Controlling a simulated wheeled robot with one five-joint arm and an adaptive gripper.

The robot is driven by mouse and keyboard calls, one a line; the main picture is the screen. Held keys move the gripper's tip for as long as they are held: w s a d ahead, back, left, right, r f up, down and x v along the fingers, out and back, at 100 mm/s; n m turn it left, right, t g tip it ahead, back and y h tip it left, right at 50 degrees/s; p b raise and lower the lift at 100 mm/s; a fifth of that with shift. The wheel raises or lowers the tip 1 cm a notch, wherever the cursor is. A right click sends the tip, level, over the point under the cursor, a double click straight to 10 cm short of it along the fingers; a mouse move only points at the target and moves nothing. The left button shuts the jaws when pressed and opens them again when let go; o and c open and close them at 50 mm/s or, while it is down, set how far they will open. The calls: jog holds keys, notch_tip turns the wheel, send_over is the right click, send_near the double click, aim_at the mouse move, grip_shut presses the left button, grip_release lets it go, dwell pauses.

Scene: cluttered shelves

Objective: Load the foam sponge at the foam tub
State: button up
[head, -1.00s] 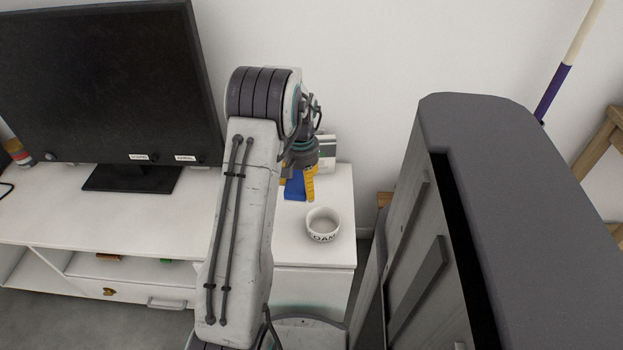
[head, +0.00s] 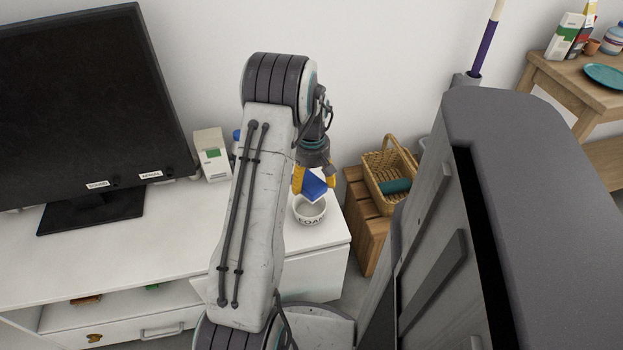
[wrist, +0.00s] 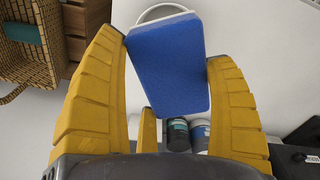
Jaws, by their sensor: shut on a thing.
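My gripper (head: 311,182) has yellow fingers and is shut on a blue foam sponge (head: 316,187). In the wrist view the sponge (wrist: 168,65) is a blue block held tilted between the fingers (wrist: 165,85). The foam tub (head: 309,212) is a small white round bowl with dark "FOAM" lettering on the white cabinet top. The sponge is over the tub's far side in the head view and hides part of its rim. In the wrist view the tub's rim (wrist: 160,12) shows behind the sponge's top end. I cannot tell whether sponge and tub touch.
A monitor (head: 85,110) and a white carton (head: 211,155) stand on the white cabinet (head: 140,240) to the left. A wicker basket (head: 386,160) with a teal item sits on a wooden stand to the right. Two dark-and-white containers (wrist: 188,135) show low in the wrist view.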

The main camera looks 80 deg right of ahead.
jog(key=n, duration=0.2)
jog(key=shift+d+n, duration=0.15)
jog(key=shift+n, duration=0.15)
jog(key=shift+f, duration=0.15)
jog(key=shift+f+b, duration=2.3)
jog(key=shift+f, duration=0.55)
jog(key=shift+f+b, duration=0.35)
jog(key=shift+f, duration=0.2)
jog(key=shift+r+p, duration=2.55)
jog(key=shift+r, duration=1)
